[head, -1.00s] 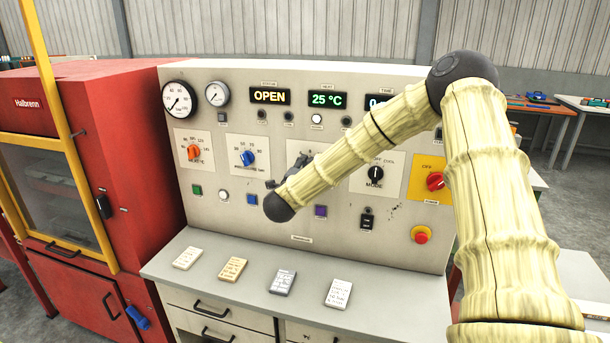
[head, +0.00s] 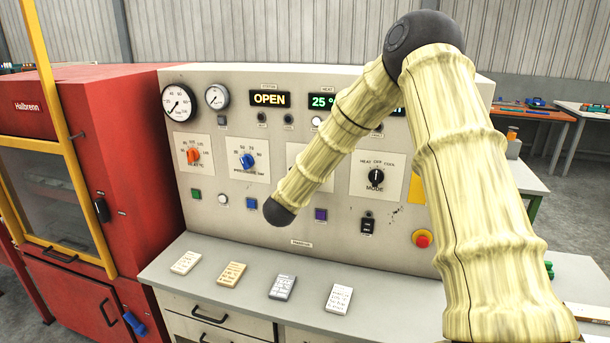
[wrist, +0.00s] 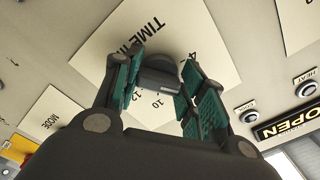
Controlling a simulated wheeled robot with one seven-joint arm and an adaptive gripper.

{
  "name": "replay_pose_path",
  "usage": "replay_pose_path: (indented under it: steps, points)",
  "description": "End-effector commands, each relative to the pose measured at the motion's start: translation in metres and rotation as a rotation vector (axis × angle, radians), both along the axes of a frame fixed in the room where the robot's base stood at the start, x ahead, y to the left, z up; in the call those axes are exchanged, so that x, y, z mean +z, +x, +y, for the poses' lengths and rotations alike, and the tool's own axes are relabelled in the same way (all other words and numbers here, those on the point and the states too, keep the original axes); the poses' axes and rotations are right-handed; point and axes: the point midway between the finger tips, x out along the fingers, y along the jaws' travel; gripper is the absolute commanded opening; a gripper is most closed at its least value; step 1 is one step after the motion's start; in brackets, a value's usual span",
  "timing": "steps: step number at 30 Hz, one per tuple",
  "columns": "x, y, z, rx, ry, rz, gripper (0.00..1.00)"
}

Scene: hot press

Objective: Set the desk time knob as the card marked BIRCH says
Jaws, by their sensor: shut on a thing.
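The desk time knob (wrist: 158,80) is a dark grey knob on a cream plate (wrist: 212,42) lettered TIME, seen rotated in the wrist view. My gripper (wrist: 160,73) has its teal-padded fingers on either side of the knob and is shut on it. The scale numbers are partly hidden, so I cannot tell the setting. In the head view my arm hides the knob and gripper. On the desk lie a white card (head: 186,262), a tan card (head: 231,275), a grey card (head: 282,287) and another white card (head: 339,299). Their writing is too small to read.
The panel has an orange knob (head: 193,156), a blue knob (head: 247,161), a black MODE knob (head: 376,177) and a red stop button (head: 422,238). The display (head: 269,99) reads OPEN. A red press (head: 120,140) stands left. The desk front (head: 240,310) is mostly clear.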

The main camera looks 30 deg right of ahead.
Motion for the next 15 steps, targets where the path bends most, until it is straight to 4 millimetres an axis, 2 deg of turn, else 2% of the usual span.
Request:
replay_pose_path:
  steps: [15]
  points:
    - [-0.0037, -0.001, 0.0004, 0.001, -0.05, 0.065, 0.17]
